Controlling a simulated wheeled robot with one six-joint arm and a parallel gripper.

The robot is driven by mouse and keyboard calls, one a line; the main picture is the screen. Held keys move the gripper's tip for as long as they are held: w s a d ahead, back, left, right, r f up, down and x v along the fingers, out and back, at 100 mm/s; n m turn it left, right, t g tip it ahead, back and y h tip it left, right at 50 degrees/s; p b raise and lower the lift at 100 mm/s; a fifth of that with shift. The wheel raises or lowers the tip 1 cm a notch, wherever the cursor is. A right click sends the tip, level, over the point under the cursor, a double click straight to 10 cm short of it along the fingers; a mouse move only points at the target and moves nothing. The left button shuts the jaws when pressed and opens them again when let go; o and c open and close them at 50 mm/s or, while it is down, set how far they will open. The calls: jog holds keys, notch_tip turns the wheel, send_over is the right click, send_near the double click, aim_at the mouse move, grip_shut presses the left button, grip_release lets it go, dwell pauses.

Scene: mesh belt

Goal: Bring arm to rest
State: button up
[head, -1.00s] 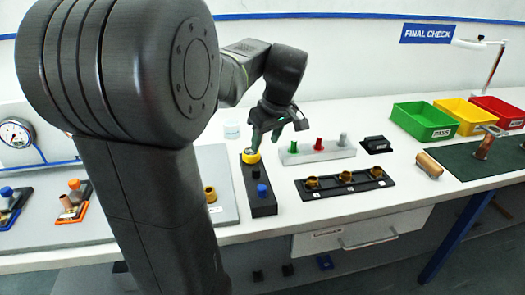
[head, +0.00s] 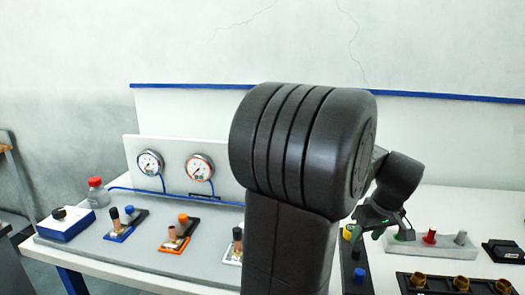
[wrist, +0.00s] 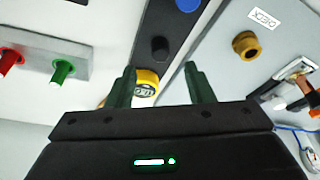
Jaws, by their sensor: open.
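My gripper (head: 370,236) hangs over the white bench in the head view, at the end of my dark folded arm. Its green fingers are apart with nothing held between them. In the wrist view the open fingers (wrist: 159,72) point toward a black strip (wrist: 172,30) with a yellow button (wrist: 146,82), a black one and a blue one. The yellow button shows partly between the fingers; the gap between it and the fingers is hard to judge.
A rack with green, red and grey pegs (head: 431,238) stands right of my gripper. A black holder with brass rings (head: 461,284) lies in front. Two gauges (head: 199,167) stand on a panel at left, with small fixtures (head: 175,238) below.

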aim_at(357, 250)
jog(key=x, duration=0.7)
jog(key=shift+r, duration=0.25)
jog(key=shift+s, duration=0.1)
jog(key=shift+f, duration=0.1)
jog(key=a+v, duration=0.1)
jog(key=v, duration=1.3)
jog(key=x, duration=0.9)
jog(key=d+x, duration=0.1)
jog(key=x, duration=0.4)
jog(key=shift+f, duration=0.3)
notch_tip(357, 250, up, 9)
jog(key=p, duration=0.7)
